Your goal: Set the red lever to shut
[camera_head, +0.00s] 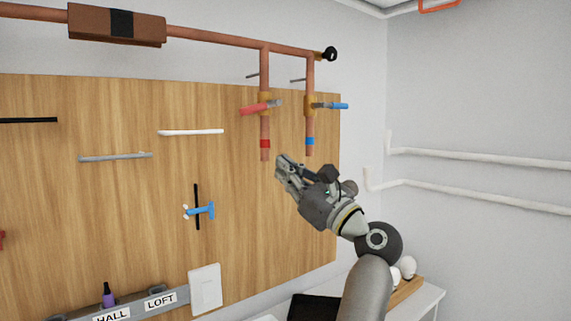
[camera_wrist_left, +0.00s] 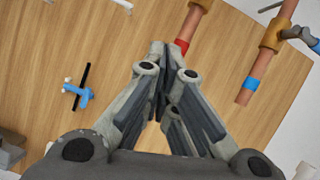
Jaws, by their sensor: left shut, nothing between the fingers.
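The red lever (camera_head: 254,108) is on the left vertical copper pipe (camera_head: 265,78), at a brass valve. It sticks out roughly level, crosswise to the pipe, pointing left. A red band (camera_head: 264,143) marks the pipe below it. My left gripper (camera_head: 280,167) is shut and empty, just below and right of that pipe's lower end, in front of the board. In the left wrist view its fingers (camera_wrist_left: 160,50) are together near the red band (camera_wrist_left: 182,46); the red lever is out of that view. My right gripper is not in view.
A blue lever (camera_head: 338,106) sits on the right copper pipe (camera_head: 310,75), close beside the red one. A blue tap-shaped handle (camera_head: 203,210) and several bars are on the wooden board (camera_head: 110,220). A white switch plate (camera_head: 205,288) and labelled strip are below.

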